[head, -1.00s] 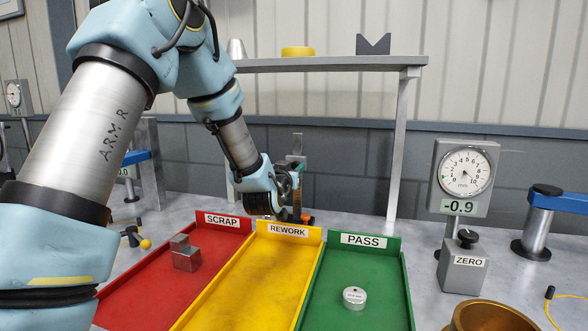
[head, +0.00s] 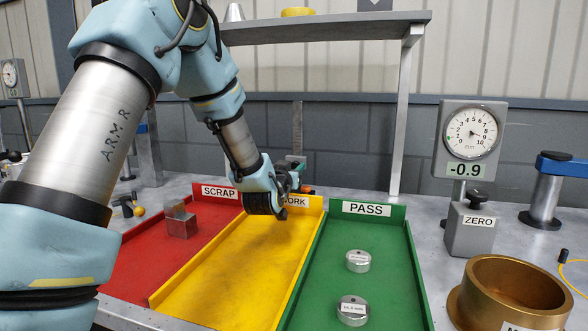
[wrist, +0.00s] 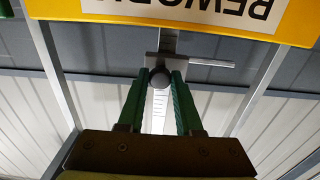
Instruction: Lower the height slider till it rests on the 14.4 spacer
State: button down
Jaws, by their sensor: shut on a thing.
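The height gauge's upright scale (head: 297,128) stands behind the yellow tray in the head view. The height slider (wrist: 167,62) with a side bar and a round dark knob (wrist: 160,78) shows in the wrist view. My gripper (wrist: 160,84) is shut on this knob, with one green finger on each side. In the head view my gripper (head: 286,184) is at the gauge, just above the tray's back wall, and hides much of the slider. I cannot make out the 14.4 spacer or any gap under the slider.
Red SCRAP (head: 128,262), yellow REWORK (head: 225,285) and green PASS (head: 395,290) trays lie in front. A metal block (head: 180,222) is in the red one, discs (head: 358,261) in the green one. A dial gauge (head: 470,135) reads -0.9. A shelf (head: 330,28) spans above.

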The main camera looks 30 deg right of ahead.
jog(key=c, duration=0.6)
grip_release()
jog(key=shift+s+a, duration=0.1)
jog(key=b+v, duration=0.3)
jog(key=v, duration=0.7)
jog(key=shift+s+a, duration=0.2)
